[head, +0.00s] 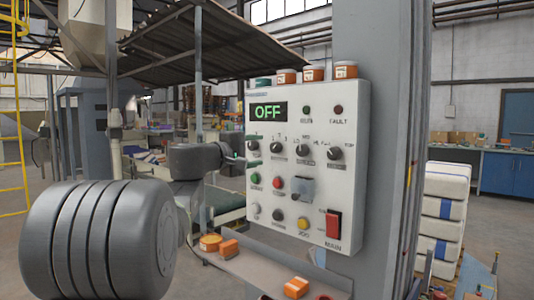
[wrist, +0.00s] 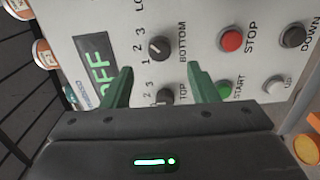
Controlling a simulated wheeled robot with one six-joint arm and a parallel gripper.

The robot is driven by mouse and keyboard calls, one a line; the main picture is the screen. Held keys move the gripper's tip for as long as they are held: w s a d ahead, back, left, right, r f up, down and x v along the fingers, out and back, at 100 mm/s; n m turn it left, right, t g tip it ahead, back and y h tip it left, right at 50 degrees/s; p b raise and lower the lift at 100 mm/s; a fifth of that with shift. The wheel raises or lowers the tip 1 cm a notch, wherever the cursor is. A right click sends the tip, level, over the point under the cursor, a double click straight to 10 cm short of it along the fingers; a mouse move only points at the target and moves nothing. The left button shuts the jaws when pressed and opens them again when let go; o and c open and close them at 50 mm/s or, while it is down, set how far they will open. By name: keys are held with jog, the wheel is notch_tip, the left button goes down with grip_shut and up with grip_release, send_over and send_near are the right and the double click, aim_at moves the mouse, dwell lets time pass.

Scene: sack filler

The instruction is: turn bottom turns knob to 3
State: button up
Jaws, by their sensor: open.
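The bottom turns knob (wrist: 158,48) is a round black knob marked BOTTOM, with 1, 2 and 3 beside it. In the head view it is the second knob from the left (head: 275,148) in the panel's knob row. Its exact pointer setting is too small to tell. My gripper (wrist: 160,68) is open and empty, its green fingers pointing at the panel. The fingertips are on either side of a line between the bottom knob and the TOP knob (wrist: 165,97), which is partly hidden by my gripper. In the head view my gripper (head: 254,150) is at the panel's left edge.
The white control panel (head: 263,88) has a display (head: 268,111) reading OFF. A green START button (wrist: 224,90) and red STOP button (wrist: 231,40) are close to the knobs. A shelf (head: 270,266) with orange-labelled containers is below. Jars (head: 313,73) stand on top.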

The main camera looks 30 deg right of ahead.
aim_at(273, 148)
jog(key=v, duration=0.6)
jog(key=shift+a, duration=0.25)
jog(key=shift+d, duration=0.1)
jog(key=p+x, duration=0.1)
jog(key=x, duration=1.2)
jog(key=shift+d, duration=0.35)
jog(key=shift+a, duration=0.1)
